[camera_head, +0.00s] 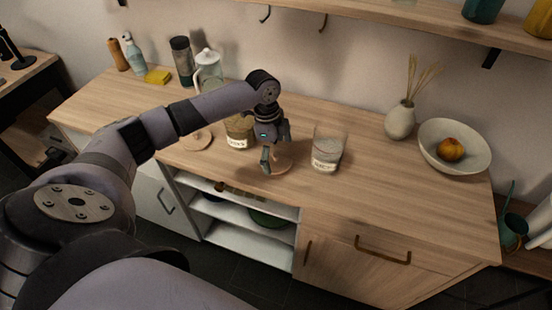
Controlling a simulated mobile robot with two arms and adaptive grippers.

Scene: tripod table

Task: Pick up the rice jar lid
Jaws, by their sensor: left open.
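A round wooden lid (280,164) lies on the wooden counter beside a glass jar (329,148) with a white label, which looks to hold pale contents. A second wooden lid (196,142) lies further left, beside another labelled jar (238,131) with brownish contents, partly hidden by my arm. The labels are too small to read surely. My left gripper (274,152) points down over the lid between the two jars, open, with its fingers around or just above it. I cannot tell whether they touch it. My right gripper is not in view.
A white vase (400,120) with dry stems and a bowl (466,136) with an orange fruit stand at the right. A glass pitcher (208,72), dark grinder (182,60), spray bottle (133,54) and yellow sponge (157,77) stand at the back left. The counter's front right is clear.

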